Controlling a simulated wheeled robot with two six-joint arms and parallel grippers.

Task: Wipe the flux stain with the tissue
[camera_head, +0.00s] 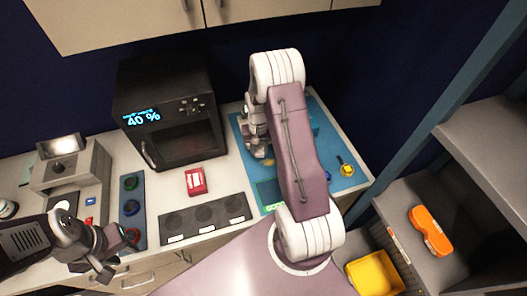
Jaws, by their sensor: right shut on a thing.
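My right gripper (260,150) points down at the left part of the blue mat (330,185), low over its surface. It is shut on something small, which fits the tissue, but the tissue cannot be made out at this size. My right arm crosses the middle of the mat and hides part of it. I cannot pick out the flux stain on the parts of the mat that show. My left gripper (104,268) hangs at the lower left, in front of the counter edge and away from the mat. Its finger gap is unclear.
A black oven (172,115) reading 40 % stands left of the mat. A yellow item (347,170) is on the mat's right. A yellow bin (374,274) and orange case (430,232) are at right.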

